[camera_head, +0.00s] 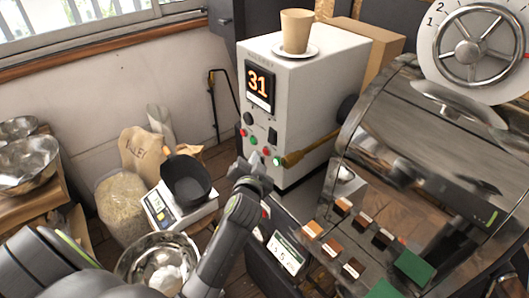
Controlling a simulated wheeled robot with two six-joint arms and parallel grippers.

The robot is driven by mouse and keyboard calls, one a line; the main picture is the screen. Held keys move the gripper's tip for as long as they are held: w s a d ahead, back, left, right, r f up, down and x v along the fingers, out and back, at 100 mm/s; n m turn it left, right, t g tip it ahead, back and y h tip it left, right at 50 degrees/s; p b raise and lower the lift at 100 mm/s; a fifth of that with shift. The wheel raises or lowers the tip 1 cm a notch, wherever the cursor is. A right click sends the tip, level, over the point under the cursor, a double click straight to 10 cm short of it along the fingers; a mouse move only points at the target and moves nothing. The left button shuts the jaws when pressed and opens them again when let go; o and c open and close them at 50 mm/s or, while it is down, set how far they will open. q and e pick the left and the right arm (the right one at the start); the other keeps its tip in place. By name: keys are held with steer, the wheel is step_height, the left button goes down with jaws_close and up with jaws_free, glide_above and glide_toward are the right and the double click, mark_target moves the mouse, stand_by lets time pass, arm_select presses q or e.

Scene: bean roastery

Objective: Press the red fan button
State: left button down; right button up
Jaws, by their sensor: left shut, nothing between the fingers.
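A white control cabinet (310,85) stands at the centre. Its narrow front has a row of small buttons below a display reading 31. One red button (243,132) is at the left end of the row. Another red button (265,151) is farther right, past a green button (253,140). Labels are too small to read, so I cannot tell which red one is the fan button. My left gripper (256,158) is shut and empty, its tips just below the row, close to the right-hand red button. I cannot tell whether they touch the panel. My right gripper is out of view.
A brass-coloured handle (305,150) juts out right of the buttons. A steel drum roaster (420,150) fills the right side. A scale (197,213) with a black scoop (186,180) and a metal bowl (133,250) stand at lower left. A paper cup (296,30) tops the cabinet.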

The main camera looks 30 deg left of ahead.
arm_select(q)
steer(key=shift+w+d, duration=0.1)
steer(key=shift+w, duration=0.05)
steer(key=shift+w+d, duration=0.1)
steer(key=shift+w, duration=0.2)
steer(key=shift+w+d, duration=0.15)
steer(key=shift+w, duration=0.2)
stand_by(0.9)
steer(key=shift+s, duration=0.15)
steer(key=shift+s+a, duration=0.3)
steer(key=shift+s, duration=0.35)
steer(key=s, duration=0.1)
steer(key=s+a+p, duration=0.1)
steer(key=s, duration=0.1)
steer(key=s+a+p, duration=0.1)
steer(key=shift+s, duration=0.3)
